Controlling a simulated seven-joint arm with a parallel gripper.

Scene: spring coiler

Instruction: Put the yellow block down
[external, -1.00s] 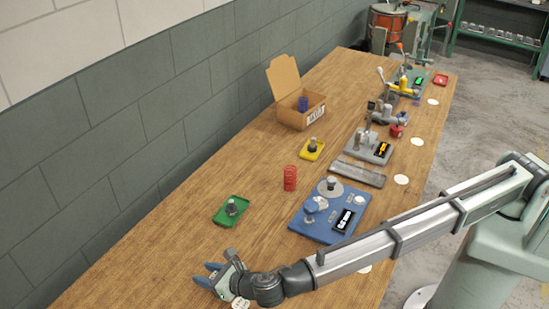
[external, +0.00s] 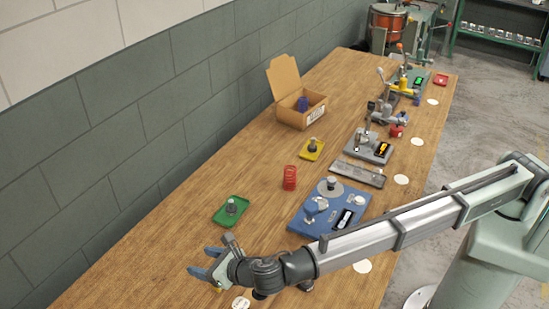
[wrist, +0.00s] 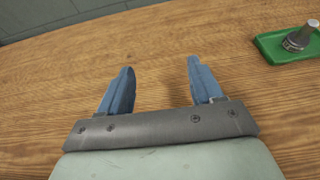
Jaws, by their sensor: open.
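My gripper (external: 204,262) is open over the near end of the wooden table. In the wrist view its two blue fingers (wrist: 160,68) stand apart with only bare wood showing between them. A small yellow patch (external: 217,289) shows just below the gripper in the external view. It may be the yellow block, but most of it is hidden and I cannot make out its shape. No yellow block shows in the wrist view.
A green tray (external: 220,218) with a grey knobbed part lies beyond my gripper; it also shows in the wrist view (wrist: 270,47). A red spring (external: 290,178), a blue fixture plate (external: 301,225), a yellow tray (external: 305,155) and a cardboard box (external: 316,113) stand farther along. Wood around my gripper is clear.

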